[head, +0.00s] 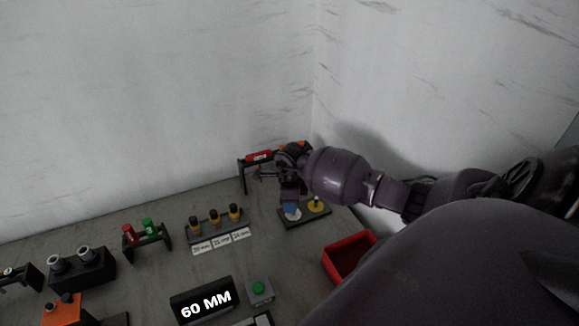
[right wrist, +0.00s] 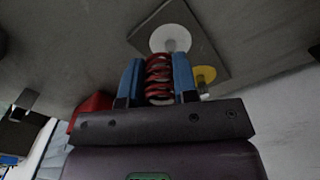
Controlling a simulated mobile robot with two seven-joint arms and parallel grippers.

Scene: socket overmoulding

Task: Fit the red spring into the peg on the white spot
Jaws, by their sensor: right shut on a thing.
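My right gripper (head: 291,204) is low over the dark plate at the back right of the table. In the right wrist view its two blue fingers (right wrist: 159,82) are shut on the red spring (right wrist: 158,78). The white spot (right wrist: 170,37) with its upright peg (right wrist: 171,46) lies just past the spring's far end. I cannot tell whether spring and peg touch. In the head view the white spot (head: 293,215) is partly covered by the gripper, and the spring cannot be made out. My left gripper is not in view.
A yellow spot (head: 318,206) with a peg sits right of the white spot on the dark plate (head: 302,222). A red bin (head: 350,256) stands to the front right. A dark rack with a red cylinder (head: 258,157) stands behind. Several yellow-and-black pegs (head: 214,217) stand left.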

